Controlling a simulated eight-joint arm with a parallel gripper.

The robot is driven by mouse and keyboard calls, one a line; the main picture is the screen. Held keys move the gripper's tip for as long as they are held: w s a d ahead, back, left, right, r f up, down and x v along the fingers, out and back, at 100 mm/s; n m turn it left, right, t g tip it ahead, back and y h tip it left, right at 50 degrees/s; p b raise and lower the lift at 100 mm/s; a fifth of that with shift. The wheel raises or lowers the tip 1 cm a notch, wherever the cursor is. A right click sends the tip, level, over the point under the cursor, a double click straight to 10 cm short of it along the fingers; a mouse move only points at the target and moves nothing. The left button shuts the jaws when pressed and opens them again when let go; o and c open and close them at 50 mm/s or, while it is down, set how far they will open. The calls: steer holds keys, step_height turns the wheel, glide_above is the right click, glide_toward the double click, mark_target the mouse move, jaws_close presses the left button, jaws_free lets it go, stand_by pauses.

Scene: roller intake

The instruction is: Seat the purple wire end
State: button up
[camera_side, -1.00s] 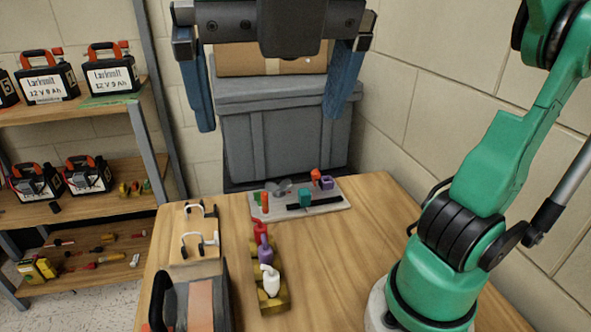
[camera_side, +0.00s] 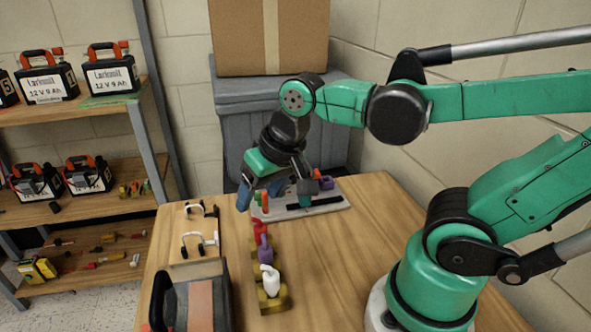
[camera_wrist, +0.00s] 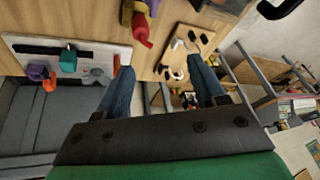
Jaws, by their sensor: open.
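A purple wire end (camera_side: 264,248) stands in a brass-yellow holder (camera_side: 272,300) on the table, between a red wire end (camera_side: 260,230) and a white one (camera_side: 270,281). In the wrist view the red end (camera_wrist: 142,30) shows at the top, with a bit of purple (camera_wrist: 152,7) above it at the picture edge. My gripper (camera_side: 259,198) is open, its blue fingers pointing down near the table's back edge, behind the holder and apart from the purple end. In the wrist view nothing is between the fingers (camera_wrist: 163,85).
A wooden board (camera_side: 194,240) with white wire loops is at the left. A dark case (camera_side: 185,300) stands in front. The table's right side is clear.

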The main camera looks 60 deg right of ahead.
mark_target(265, 249)
steer(key=shift+s+a+f+m+g, duration=0.25)
steer(key=shift+f+m+g, duration=0.6)
steer(key=shift+f, duration=0.7)
steer(key=shift+s+a+f+m+g, duration=0.15)
steer(key=shift+a+f+m+g, duration=0.15)
steer(key=shift+f+m+g, duration=0.75)
steer(key=shift+s+a+f+m+g, duration=0.3)
steer(key=shift+f+m, duration=0.7)
steer(key=shift+f, duration=1.05)
steer(key=shift+w, duration=0.1)
jaws_close()
steer(key=shift+r, duration=0.15)
steer(key=shift+r, duration=2.85)
